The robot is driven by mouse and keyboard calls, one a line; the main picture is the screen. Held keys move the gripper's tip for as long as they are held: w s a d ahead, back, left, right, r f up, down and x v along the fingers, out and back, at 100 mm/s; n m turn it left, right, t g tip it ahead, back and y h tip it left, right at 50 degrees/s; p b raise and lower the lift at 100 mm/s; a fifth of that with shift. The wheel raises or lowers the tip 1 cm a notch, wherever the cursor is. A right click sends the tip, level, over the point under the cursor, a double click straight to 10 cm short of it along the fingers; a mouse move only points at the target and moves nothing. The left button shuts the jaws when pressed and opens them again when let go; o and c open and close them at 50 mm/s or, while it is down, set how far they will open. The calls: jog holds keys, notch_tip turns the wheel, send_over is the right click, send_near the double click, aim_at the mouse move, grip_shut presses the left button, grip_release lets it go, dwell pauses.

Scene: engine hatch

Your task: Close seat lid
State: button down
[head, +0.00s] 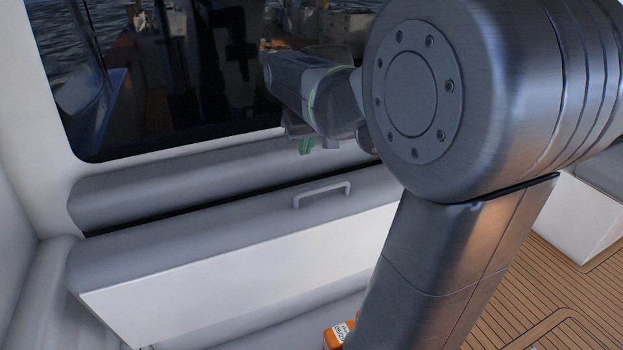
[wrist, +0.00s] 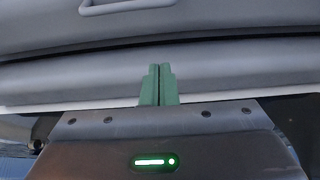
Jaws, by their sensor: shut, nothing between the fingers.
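The seat lid (head: 235,240) is a long grey cushioned panel with a white face, under the window in the head view. It appears raised, with its white face towards me. A grey bar handle (head: 322,193) sits on its grey edge; the handle also shows at the top of the wrist view (wrist: 112,7). My gripper (head: 305,146) is above and behind the handle, partly hidden by my arm. In the wrist view its green fingers (wrist: 158,70) are together and empty, in front of a grey cushion. The handle is apart from them. Contact with the cushion cannot be told.
A grey back cushion (head: 190,185) runs behind the lid, below the dark window (head: 200,80). An orange object with a white label (head: 332,338) shows below the lid, partly hidden by my arm. Open wooden deck (head: 520,290) lies at right.

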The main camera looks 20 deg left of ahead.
jog(key=p+x, duration=0.1)
jog(key=x, duration=0.6)
jog(key=shift+w+f, duration=0.1)
jog(key=shift+f, duration=0.05)
jog(key=shift+s+d+f+p, duration=0.2)
jog(key=shift+s+d+f, duration=0.15)
jog(key=shift+f, duration=0.2)
jog(key=shift+s+d+f+p, duration=0.2)
jog(key=shift+s+d+f, duration=0.15)
jog(key=shift+f, duration=0.2)
jog(key=shift+s+d+f, duration=0.3)
jog(key=shift+f, duration=0.1)
jog(key=shift+f, duration=0.15)
